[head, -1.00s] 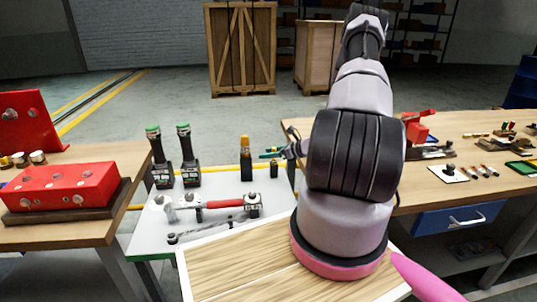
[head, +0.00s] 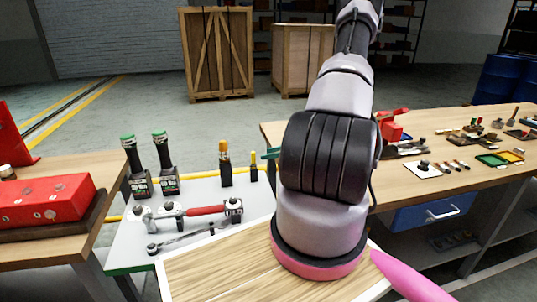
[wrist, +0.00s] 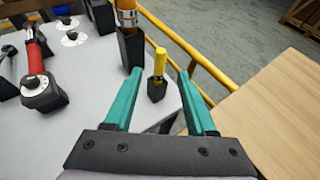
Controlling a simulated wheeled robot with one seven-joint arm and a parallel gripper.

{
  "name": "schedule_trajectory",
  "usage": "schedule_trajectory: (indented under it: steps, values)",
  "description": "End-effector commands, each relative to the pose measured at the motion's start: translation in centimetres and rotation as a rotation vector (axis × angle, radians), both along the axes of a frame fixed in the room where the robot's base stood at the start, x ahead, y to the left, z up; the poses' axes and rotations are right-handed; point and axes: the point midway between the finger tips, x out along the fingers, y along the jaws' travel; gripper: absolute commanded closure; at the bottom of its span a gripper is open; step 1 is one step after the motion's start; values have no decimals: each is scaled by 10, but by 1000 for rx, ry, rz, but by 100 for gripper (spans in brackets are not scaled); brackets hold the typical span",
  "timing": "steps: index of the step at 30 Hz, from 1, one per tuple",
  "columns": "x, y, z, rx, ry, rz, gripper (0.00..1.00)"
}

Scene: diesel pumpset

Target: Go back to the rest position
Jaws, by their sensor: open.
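My gripper (wrist: 161,100) is open and empty in the wrist view, its two teal fingers spread apart above the right edge of the grey tool table. A small yellow-handled tool in a black holder (wrist: 157,85) shows between and beyond the fingertips; I cannot tell the exact gap. In the head view my arm rises in front and hides most of the gripper; a bit of teal shows at its left side. The yellow-handled tool also shows in the head view (head: 254,166), left of my arm.
The grey tool table (head: 190,245) holds a red-handled tool (head: 205,210), two green-topped tools and an orange-topped tool (head: 225,163). A red block (head: 45,207) sits on the left bench. The right wooden bench (head: 450,180) carries a red vise and small parts. Crates stand behind.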

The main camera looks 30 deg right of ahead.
Motion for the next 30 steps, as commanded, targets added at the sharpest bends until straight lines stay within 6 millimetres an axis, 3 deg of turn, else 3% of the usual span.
schedule_trajectory:
  steps: [8,11,14,20,30]
  values:
    - [1,1,1,-3,-1,5,44]
    - [3,7,13,-27,-13,42,44]
    - [6,20,38,-78,-36,126,44]
    - [4,64,106,-238,-98,375,44]
    - [-31,134,204,-556,-205,763,44]
